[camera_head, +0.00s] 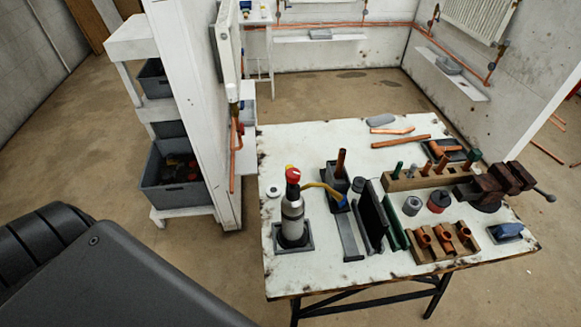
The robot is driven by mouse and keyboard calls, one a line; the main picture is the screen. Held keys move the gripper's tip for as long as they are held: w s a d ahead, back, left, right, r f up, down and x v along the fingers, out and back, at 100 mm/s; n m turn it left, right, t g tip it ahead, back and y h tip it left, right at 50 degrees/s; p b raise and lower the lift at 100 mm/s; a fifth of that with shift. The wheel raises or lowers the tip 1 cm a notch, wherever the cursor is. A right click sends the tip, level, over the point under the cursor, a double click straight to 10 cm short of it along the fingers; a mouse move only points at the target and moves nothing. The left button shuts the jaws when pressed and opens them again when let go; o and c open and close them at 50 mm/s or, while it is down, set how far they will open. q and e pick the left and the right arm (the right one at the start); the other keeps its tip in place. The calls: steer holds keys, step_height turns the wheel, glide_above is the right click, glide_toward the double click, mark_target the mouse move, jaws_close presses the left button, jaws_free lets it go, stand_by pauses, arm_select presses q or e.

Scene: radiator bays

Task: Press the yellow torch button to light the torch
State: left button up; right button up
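The torch (292,213) stands upright in a dark square holder (293,240) at the left front of the white workbench (350,272). It has a grey cylinder and a red knob (293,175) on top. A small yellow patch (289,167), which may be the button, shows just behind the red knob and is mostly hidden by it. A yellow tube (318,187) runs right from the torch to a blue tip (343,202). No flame shows. Dark parts of my own arm fill the lower left, apart from the bench. Neither gripper shows.
Dark upright plates (371,217) stand right of the torch. Wooden blocks with copper fittings (443,243) and a vise (494,184) lie further right. A white wall panel (200,110) and a shelf with grey bins (178,188) stand left. Bare floor lies before the bench.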

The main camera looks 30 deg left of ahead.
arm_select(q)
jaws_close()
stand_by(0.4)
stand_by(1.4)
